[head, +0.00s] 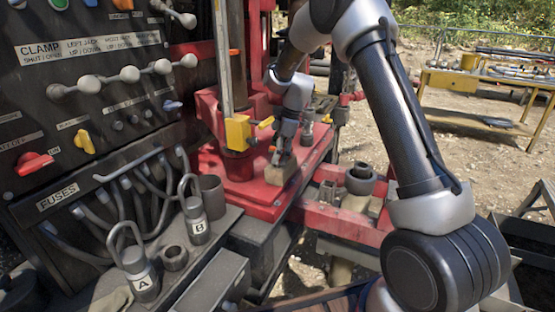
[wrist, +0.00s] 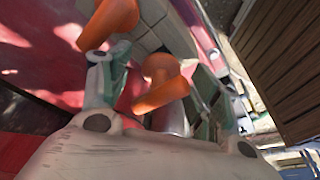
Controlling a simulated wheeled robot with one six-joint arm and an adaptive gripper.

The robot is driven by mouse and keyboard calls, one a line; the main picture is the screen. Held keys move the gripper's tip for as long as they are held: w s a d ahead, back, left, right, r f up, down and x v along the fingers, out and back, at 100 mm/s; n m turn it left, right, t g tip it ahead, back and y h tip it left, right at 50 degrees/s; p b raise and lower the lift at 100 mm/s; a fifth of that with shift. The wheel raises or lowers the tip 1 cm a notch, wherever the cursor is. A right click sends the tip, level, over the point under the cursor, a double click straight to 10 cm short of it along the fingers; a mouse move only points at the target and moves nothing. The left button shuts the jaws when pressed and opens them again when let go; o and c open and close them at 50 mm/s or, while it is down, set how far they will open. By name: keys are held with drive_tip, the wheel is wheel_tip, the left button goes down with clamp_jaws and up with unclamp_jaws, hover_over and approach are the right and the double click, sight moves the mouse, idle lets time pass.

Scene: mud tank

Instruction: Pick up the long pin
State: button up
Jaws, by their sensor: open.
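Two orange pin-like pieces show in the wrist view. One orange piece (wrist: 162,84) lies between the fingers of my gripper (wrist: 166,75), with a grey metal part below its head. The other orange piece (wrist: 108,22) is beyond the left finger. I cannot tell from their visible parts which is the long pin; their lower ends are hidden. My gripper is open. In the head view my gripper (head: 284,153) points down over the red deck, close above a pale block (head: 281,175).
A red deck (head: 262,196) with a yellow-marked post (head: 238,132) stands beside my gripper. A control panel (head: 90,85) with levers fills the left. Canisters A (head: 141,280) and B (head: 197,226) stand on the front ledge. A yellow table (head: 478,83) stands far right.

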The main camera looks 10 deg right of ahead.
drive_tip(key=shift+a+f, duration=0.15)
drive_tip(key=shift+f, duration=0.5)
drive_tip(key=c, duration=1.2)
drive_tip(key=shift+r, duration=0.1)
